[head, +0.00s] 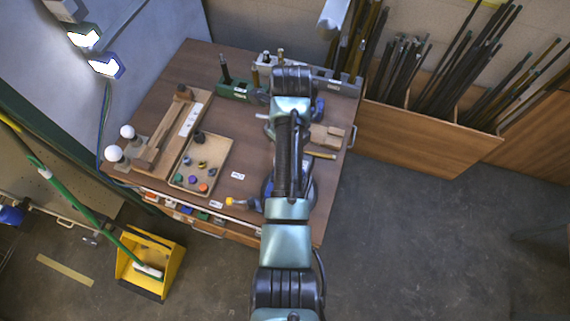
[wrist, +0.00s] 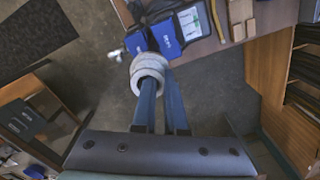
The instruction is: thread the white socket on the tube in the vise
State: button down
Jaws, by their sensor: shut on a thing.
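My gripper (wrist: 160,78) shows in the wrist view, its two blue-grey fingers shut on the white socket (wrist: 148,66). The socket is a short, thick ring at the fingertips, with its round rim facing the camera. Just beyond it are blue blocks with white labels that look like the vise (wrist: 166,36), at the table's edge. I cannot make out the tube, nor whether the socket touches anything there. In the head view my arm covers the gripper, the socket and most of the vise area.
The wooden table (head: 225,75) holds a tray of small coloured parts (head: 229,149), a long wooden holder (head: 165,134), a green block (head: 235,90) and two white bulbs (head: 115,154). A crate of tubes (head: 425,135) stands right. A yellow dustpan (head: 150,262) is on the floor.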

jog(key=shift+s+f, duration=0.2)
jog(key=shift+f, duration=0.1)
